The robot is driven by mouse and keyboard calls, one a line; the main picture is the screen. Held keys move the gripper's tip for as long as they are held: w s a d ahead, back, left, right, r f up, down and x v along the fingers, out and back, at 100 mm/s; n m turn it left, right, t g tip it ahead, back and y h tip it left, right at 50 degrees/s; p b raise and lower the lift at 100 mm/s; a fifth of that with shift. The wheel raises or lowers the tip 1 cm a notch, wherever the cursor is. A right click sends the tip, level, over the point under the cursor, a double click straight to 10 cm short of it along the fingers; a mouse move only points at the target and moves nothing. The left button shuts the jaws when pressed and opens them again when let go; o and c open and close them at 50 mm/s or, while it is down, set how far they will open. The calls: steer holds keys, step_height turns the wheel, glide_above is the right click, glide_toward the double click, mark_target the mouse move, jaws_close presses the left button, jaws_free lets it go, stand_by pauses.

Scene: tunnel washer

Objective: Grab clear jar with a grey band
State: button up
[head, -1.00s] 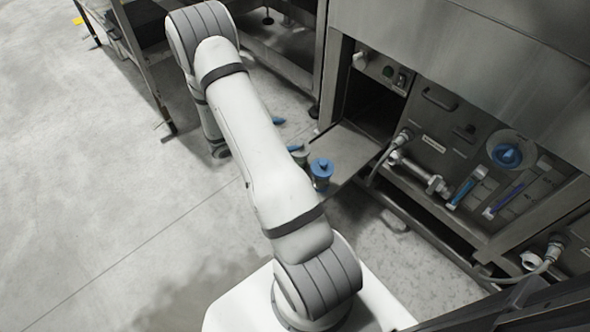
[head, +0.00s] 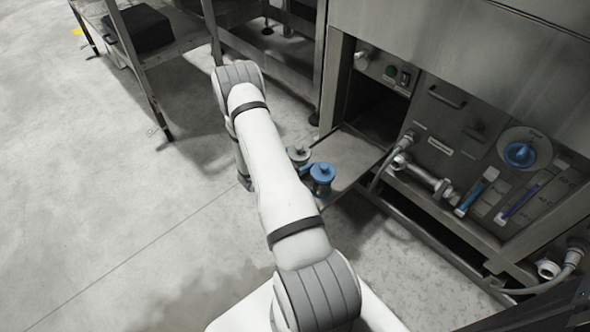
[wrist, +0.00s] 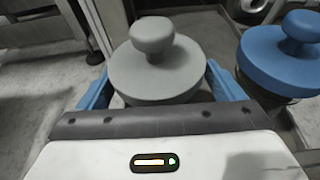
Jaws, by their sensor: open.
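A jar with a grey knobbed lid (wrist: 157,68) stands between my gripper's blue fingers in the wrist view. Its body and any band are hidden under the lid there. My gripper (wrist: 160,88) is open, one finger on each side of this lid; whether they touch it I cannot tell. In the head view the grey-lidded jar (head: 299,154) shows just right of my arm, partly covered by it.
A blue-lidded jar (head: 322,174) stands close on the right; it also shows in the wrist view (wrist: 284,58). Both jars are by a flat grey panel (head: 352,160) before the open washer compartment (head: 376,112). A metal table (head: 180,45) stands at the back left.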

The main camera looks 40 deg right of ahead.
steer(key=shift+d, duration=0.3)
steer(key=shift+c, duration=0.3)
jaws_close()
stand_by(0.5)
